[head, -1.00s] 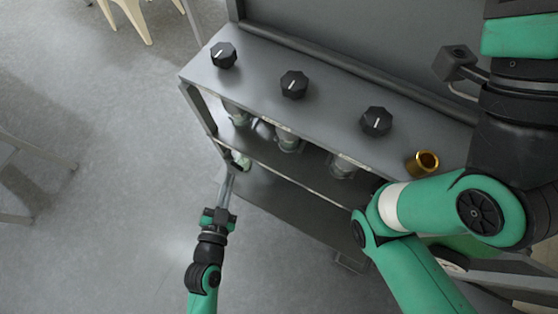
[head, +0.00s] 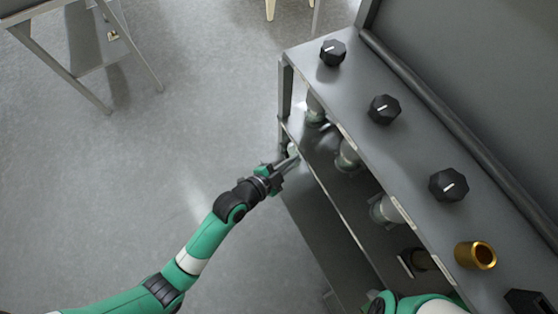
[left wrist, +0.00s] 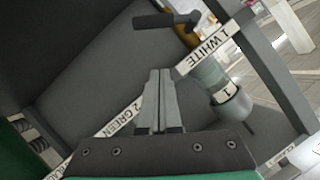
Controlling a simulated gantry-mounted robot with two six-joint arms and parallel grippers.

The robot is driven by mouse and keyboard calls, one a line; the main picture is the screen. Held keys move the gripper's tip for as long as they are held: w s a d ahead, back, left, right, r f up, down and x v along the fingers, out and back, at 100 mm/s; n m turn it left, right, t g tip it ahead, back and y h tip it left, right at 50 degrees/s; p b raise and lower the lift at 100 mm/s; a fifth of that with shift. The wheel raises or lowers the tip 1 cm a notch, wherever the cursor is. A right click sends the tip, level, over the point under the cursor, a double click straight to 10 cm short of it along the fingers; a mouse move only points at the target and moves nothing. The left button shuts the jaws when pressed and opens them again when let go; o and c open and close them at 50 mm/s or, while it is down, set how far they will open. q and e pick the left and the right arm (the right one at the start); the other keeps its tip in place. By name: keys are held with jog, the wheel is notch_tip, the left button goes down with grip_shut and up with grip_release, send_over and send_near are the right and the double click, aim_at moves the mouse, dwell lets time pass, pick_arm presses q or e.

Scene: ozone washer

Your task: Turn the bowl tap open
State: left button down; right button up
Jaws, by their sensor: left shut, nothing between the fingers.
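My left gripper (head: 293,160) is shut and empty at the left end of the lower shelf of the grey cabinet. In the left wrist view its closed fingers (left wrist: 160,75) point up at the label strips. A black lever handle (left wrist: 165,20) shows beyond the fingertips, apart from them. A brass-coloured part (left wrist: 187,36) is by its right end; I cannot tell for certain that this is the bowl tap. A pale green and grey cylindrical fitting marked "1" (left wrist: 225,95) is right of the fingers. My right gripper is not in view; only part of its arm shows at the bottom.
The grey cabinet top (head: 400,150) carries three black knobs, one of them at the far end (head: 333,52), and a brass cup (head: 476,255). Several glass-like fittings hang below, one in the middle (head: 348,156). Open floor (head: 200,130) lies left of the cabinet.

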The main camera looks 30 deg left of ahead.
pick_arm(q)
jog(key=a+f+b, duration=0.1)
jog(key=a+f, duration=0.1)
jog(key=f, duration=0.1)
jog(key=shift+w+a+f+b, duration=0.1)
jog(key=shift+w+a+b, duration=0.1)
jog(key=shift+b, duration=0.2)
jog(key=shift+f, duration=0.1)
jog(key=shift+s+m+b, duration=0.1)
jog(key=shift+m+b, duration=0.2)
jog(key=shift+b, duration=0.1)
jog(key=shift+f+b, duration=0.3)
jog(key=shift+b, duration=0.1)
